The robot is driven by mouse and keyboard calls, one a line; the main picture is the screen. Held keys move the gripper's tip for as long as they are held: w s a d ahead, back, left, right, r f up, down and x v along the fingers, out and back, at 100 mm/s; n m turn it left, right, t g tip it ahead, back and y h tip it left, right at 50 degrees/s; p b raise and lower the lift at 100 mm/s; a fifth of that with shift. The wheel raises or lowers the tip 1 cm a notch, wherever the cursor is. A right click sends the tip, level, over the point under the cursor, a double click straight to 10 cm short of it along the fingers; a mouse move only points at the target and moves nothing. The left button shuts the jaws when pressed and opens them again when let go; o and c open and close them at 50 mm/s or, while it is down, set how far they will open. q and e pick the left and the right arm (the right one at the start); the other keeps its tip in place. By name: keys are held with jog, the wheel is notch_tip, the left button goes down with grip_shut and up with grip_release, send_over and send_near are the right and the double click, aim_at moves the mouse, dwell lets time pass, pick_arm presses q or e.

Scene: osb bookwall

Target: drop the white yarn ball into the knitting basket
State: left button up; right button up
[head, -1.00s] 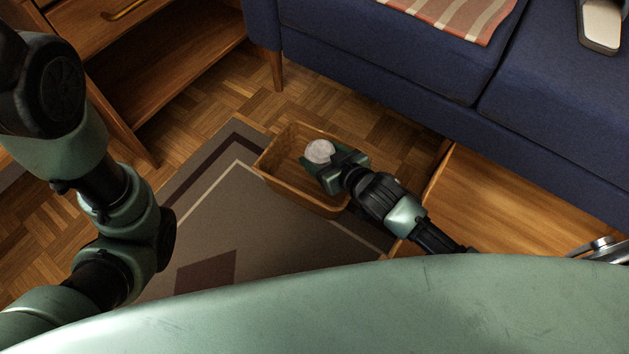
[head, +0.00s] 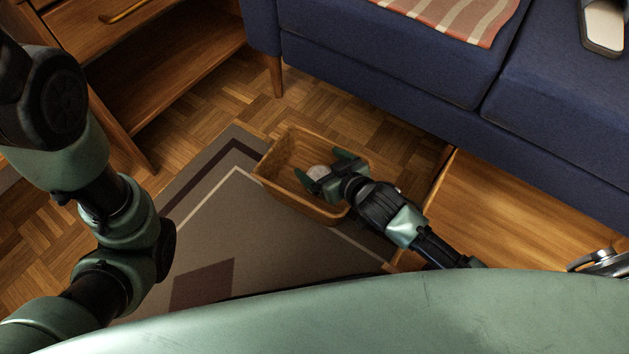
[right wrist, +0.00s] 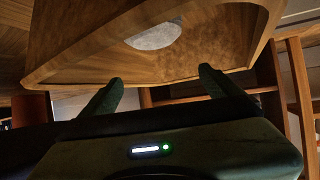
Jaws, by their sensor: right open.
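The white yarn ball (head: 318,172) shows inside the knitting basket (head: 283,192), a tan wooden-looking tub on the floor, partly hidden behind my right gripper. My right gripper (head: 322,165) is open over the basket, its fingers spread and nothing between them. In the right wrist view the ball (right wrist: 155,36) lies against the basket's inside, beyond and apart from the two open fingertips (right wrist: 160,80). The basket's rim (right wrist: 150,84) crosses that view just past the fingertips. My left arm is at the left of the head view; its gripper is out of sight.
The basket stands partly on a grey patterned rug (head: 215,220). A blue sofa (head: 390,50) is behind it, with a striped cloth (head: 455,15) on the seat. A low wooden table (head: 510,205) is close on the right. A wooden cabinet (head: 175,65) stands at the upper left.

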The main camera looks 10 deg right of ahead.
jog(key=shift+s+d+r+p, duration=0.15)
jog(key=shift+s+r+p, duration=0.2)
jog(key=p+v, duration=0.4)
jog(key=v, duration=0.2)
jog(key=shift+s+d+p, duration=0.15)
jog(key=shift+s+p, duration=0.2)
jog(key=shift+s, duration=0.05)
